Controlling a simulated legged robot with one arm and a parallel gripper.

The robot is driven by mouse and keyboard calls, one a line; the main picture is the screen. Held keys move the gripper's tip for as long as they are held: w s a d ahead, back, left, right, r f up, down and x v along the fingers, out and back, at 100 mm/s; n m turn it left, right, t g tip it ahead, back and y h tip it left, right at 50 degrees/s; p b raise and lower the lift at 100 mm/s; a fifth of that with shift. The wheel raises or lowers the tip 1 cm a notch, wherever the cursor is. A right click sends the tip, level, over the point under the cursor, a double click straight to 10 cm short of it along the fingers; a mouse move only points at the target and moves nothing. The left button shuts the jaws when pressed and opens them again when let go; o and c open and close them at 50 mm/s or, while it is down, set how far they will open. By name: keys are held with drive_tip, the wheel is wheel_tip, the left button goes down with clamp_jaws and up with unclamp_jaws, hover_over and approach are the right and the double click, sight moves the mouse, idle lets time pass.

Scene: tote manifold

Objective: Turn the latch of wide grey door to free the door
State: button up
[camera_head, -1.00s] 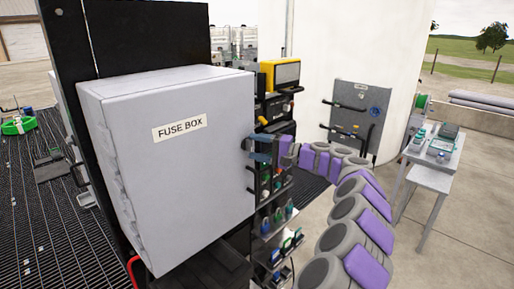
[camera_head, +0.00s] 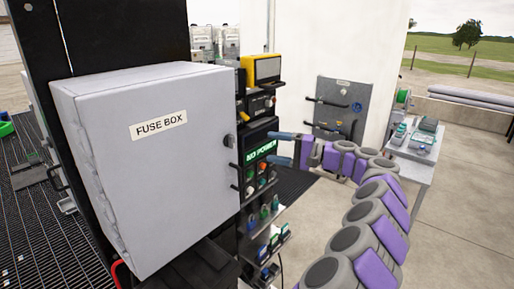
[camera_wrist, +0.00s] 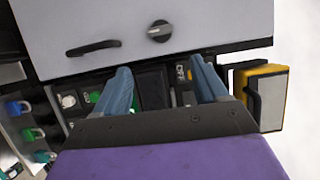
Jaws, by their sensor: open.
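The wide grey door (camera_head: 185,165) is the front of a box labelled "FUSE BOX" and looks shut. Its latch, a round dark knob (camera_head: 229,141), sits near the door's right edge. In the wrist view the latch (camera_wrist: 159,31) has a raised bar lying nearly level. A dark pull handle (camera_head: 233,178) is below it in the head view, and shows left of it in the wrist view (camera_wrist: 93,48). My gripper (camera_head: 273,149) is open and empty, right of the latch and apart from it. Its blue fingers (camera_wrist: 161,67) are spread and point toward the door.
Behind the fingers are a panel with a green lit display (camera_head: 261,153) and a yellow-framed unit (camera_head: 262,71). Shelves with coloured padlocks (camera_head: 265,211) stand below. A grey panel with handles (camera_head: 340,105) is on the white wall. Open floor lies to the right.

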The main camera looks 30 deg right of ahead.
drive_tip(key=v, duration=0.6)
drive_tip(key=shift+d, duration=0.15)
